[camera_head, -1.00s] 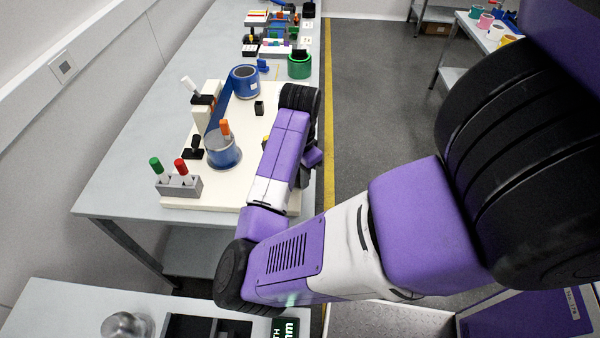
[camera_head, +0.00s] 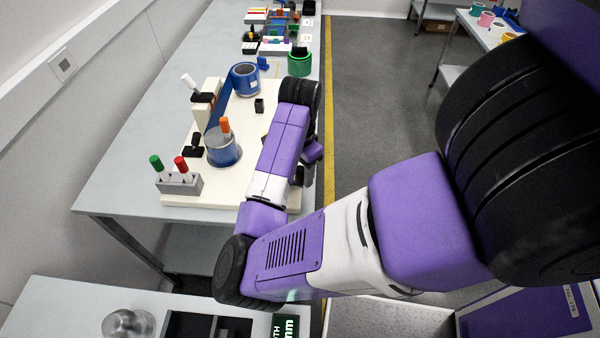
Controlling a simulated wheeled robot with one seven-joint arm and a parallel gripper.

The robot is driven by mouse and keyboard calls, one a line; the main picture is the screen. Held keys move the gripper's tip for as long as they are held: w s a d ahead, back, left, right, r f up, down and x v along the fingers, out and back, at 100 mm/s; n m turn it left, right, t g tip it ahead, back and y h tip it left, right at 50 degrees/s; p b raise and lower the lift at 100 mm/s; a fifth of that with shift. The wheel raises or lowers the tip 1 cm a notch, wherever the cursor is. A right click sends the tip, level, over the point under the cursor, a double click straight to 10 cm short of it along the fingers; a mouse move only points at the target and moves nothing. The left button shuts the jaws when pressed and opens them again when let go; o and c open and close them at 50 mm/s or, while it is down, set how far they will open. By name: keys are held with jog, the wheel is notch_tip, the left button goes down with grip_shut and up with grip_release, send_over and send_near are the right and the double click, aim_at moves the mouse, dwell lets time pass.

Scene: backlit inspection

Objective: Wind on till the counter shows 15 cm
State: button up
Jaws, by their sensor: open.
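A blue roll (camera_head: 245,79) stands at the back of a cream board (camera_head: 222,188) on the long table. An orange-capped peg (camera_head: 225,127) stands up from that near spool. A cream post with a black block (camera_head: 203,98) stands left of the band. I cannot make out a counter reading. My arm reaches over the right side of the board.
Green and red capped markers stand in a grey holder (camera_head: 180,184) at the board's near left corner. A green roll (camera_head: 299,63) and several small items lie farther back. The table (camera_head: 125,172) is bare left of the board.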

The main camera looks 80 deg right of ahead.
jog(key=shift+r, duration=3.5)
